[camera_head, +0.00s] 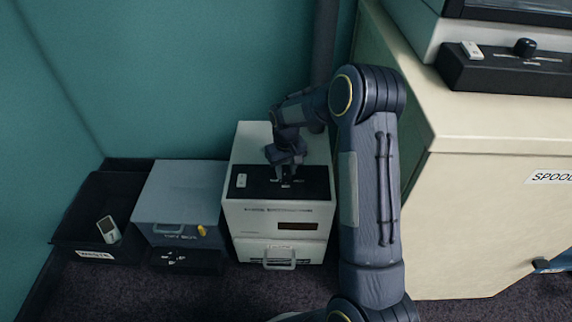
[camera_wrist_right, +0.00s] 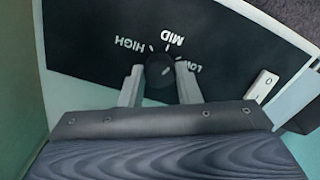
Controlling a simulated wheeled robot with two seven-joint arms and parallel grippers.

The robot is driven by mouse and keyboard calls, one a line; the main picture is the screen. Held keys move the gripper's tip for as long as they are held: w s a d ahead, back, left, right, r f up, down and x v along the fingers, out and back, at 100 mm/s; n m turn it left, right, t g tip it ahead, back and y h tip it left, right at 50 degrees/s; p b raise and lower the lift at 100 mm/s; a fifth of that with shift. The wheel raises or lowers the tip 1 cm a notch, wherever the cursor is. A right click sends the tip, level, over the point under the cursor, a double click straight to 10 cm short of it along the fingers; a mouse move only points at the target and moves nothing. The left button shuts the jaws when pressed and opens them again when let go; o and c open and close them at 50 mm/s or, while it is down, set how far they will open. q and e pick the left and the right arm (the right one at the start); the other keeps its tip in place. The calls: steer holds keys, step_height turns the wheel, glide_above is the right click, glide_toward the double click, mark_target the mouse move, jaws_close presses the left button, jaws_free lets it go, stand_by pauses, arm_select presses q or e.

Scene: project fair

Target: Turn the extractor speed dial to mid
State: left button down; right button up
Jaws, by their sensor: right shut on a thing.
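The extractor is a pale box (camera_head: 277,218) on the floor with a black panel (camera_head: 256,185) on top. In the wrist view the panel (camera_wrist_right: 90,30) carries the words HIGH, MID and LOW around a round black dial (camera_wrist_right: 159,70). My right gripper (camera_head: 285,176) points down over the panel. In the wrist view its two fingers (camera_wrist_right: 161,84) stand on either side of the dial and are shut on it. The dial has a small pale mark, but its exact direction is hard to tell. My left gripper is out of view.
A white rocker switch (camera_wrist_right: 262,86) sits on the panel beside the dial. A grey-blue box (camera_head: 180,190) and a black bin (camera_head: 75,225) holding a small pale item stand to the left. A cream cabinet (camera_head: 480,200) is close on the right, beyond my right arm.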

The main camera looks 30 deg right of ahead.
mark_target(286, 172)
steer(key=shift+n+p, duration=0.9)
steer(key=shift+n, duration=0.9)
steer(key=o, duration=1)
step_height(286, 172, up, 8)
steer(key=shift+f+p, duration=0.1)
steer(key=shift+p, duration=1.15)
